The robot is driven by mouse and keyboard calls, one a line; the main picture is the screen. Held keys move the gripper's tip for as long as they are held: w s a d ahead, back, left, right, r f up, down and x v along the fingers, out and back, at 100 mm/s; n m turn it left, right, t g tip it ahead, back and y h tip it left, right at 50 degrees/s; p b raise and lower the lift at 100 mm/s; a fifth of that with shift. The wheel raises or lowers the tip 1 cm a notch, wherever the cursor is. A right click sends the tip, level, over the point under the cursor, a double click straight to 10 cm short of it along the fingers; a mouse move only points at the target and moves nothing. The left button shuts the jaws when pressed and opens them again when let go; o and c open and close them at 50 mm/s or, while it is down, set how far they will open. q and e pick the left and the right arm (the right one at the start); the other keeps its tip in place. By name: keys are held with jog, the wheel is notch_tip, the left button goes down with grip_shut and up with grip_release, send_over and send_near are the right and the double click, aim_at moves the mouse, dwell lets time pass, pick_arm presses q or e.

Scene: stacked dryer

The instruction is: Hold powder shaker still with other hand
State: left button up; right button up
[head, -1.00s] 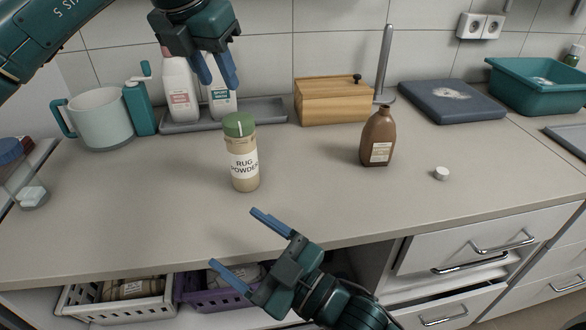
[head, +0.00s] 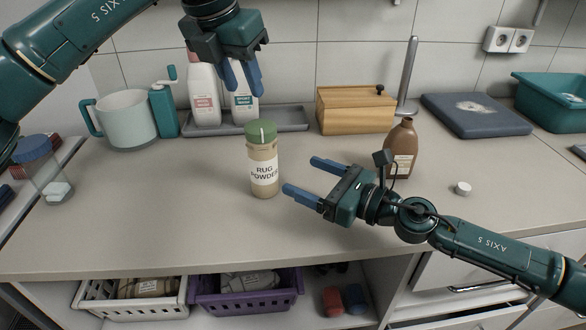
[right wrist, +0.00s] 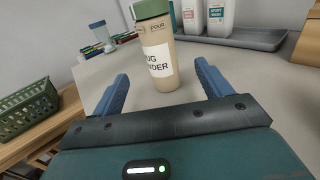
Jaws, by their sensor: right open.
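The powder shaker (head: 263,172), a tan jar with a green lid and a "RUG POWDER" label, stands upright on the counter in the head view. It also shows in the right wrist view (right wrist: 157,62), ahead of the spread fingers. My right gripper (head: 301,175) is open and empty, just to the right of the shaker, its fingertips pointing at it and apart from it. My left gripper (head: 245,91) hangs above and behind the shaker, fingers down and apart, with nothing between them.
A brown bottle (head: 402,150) stands behind my right gripper, with a white cap (head: 462,188) to its right. Two white bottles stand on a grey tray (head: 284,121) at the back, beside a wooden box (head: 352,112). A clear jar (head: 47,178) is at left. The counter's front left is clear.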

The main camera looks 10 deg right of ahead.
aim_at(256, 156)
jog(key=x, duration=1.3)
jog(key=shift+s, duration=0.15)
